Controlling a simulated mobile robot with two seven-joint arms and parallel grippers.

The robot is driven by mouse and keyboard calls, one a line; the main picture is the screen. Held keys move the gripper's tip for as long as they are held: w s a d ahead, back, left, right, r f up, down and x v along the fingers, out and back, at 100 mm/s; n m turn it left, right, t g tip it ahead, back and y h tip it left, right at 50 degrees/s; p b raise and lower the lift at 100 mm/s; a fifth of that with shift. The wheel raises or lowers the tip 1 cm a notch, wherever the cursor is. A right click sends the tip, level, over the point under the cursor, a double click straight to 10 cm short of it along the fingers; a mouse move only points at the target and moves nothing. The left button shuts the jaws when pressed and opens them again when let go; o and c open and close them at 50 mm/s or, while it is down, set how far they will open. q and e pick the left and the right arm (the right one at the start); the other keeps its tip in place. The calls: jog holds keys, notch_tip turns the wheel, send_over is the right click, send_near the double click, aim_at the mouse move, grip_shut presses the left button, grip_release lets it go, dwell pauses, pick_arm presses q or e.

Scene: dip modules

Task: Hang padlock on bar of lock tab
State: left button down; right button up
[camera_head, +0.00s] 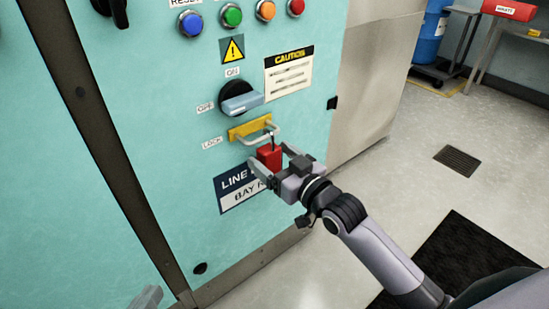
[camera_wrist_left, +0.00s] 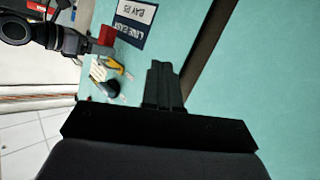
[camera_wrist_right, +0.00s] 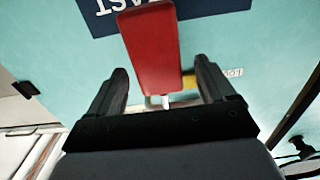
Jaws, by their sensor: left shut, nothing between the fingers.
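The red padlock (camera_head: 269,157) is upright just below the lock tab (camera_head: 250,128), a yellow piece with a pale bar. Its thin shackle rises at the bar's right end; I cannot tell for sure whether it passes around the bar. My right gripper (camera_head: 270,158) is open, with its fingers on either side of the padlock. The right wrist view shows gaps between the padlock body (camera_wrist_right: 152,48) and both fingers (camera_wrist_right: 160,85). My left gripper (camera_head: 148,297) is low at the picture's bottom, away from the padlock; its fingers (camera_wrist_left: 162,75) are shut and empty.
A teal cabinet panel carries a rotary switch handle (camera_head: 241,103) just above the tab, push buttons on top, a caution label (camera_head: 289,73) and a dark line sign (camera_head: 232,190). Open floor lies to the right, with a blue drum (camera_head: 428,35) far back.

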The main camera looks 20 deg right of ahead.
pick_arm(q)
jog(key=shift+r, duration=0.15)
pick_arm(e)
jog(key=shift+s, duration=0.1)
